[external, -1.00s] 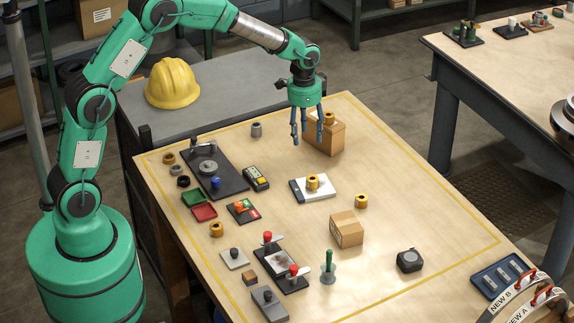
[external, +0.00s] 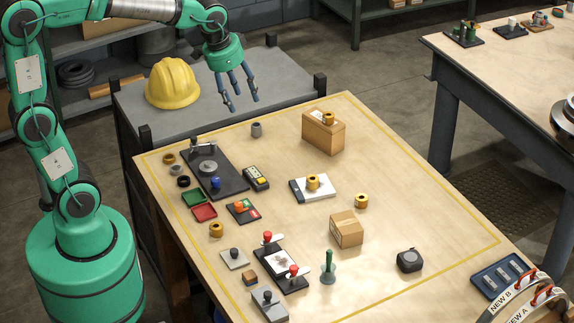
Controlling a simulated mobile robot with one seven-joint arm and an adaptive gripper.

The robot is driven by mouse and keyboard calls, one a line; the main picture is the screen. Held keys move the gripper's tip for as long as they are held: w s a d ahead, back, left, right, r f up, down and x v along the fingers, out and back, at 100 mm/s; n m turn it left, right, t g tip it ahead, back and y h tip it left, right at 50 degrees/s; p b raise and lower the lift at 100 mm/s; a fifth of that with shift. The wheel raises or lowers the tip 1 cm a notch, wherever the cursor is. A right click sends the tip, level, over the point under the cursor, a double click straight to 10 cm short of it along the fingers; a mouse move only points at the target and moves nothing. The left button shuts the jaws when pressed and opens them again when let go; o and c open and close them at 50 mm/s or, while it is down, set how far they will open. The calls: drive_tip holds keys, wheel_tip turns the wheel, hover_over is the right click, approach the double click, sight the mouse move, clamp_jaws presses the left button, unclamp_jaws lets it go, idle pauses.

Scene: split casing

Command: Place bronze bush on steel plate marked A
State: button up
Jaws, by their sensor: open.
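Several bronze-coloured bushes are in view. One bush (external: 328,118) sits on a tall cardboard box, one (external: 313,183) on a white pad, and one (external: 361,201) on the bare table. Another bush (external: 216,230) is at the table's left side and a darker ring (external: 169,159) is near the back left corner. A grey plate with a dark knob (external: 234,258) and a similar grey block (external: 269,304) lie at the front left. I can read no letter A on either. My gripper (external: 241,101) is open and empty, in the air near the yellow helmet, apart from every bush.
A clamp fixture (external: 281,264) with red knobs stands between the grey pieces and a green-handled tool (external: 328,268). A small carton (external: 346,229), a tape measure (external: 410,260) and the tall box (external: 323,135) stand around it. Curved labels at lower right read NEW A and NEW B.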

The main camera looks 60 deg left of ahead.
drive_tip(key=s+d+r+n+t, duration=0.1)
drive_tip(key=s+t, duration=0.1)
drive_tip(key=s, duration=1.9)
drive_tip(key=shift+s+d+r+n, duration=0.25)
drive_tip(key=shift+s+r+n, duration=0.05)
drive_tip(key=shift+n, duration=0.1)
wheel_tip(320, 180, down, 9)
drive_tip(key=b, duration=0.9)
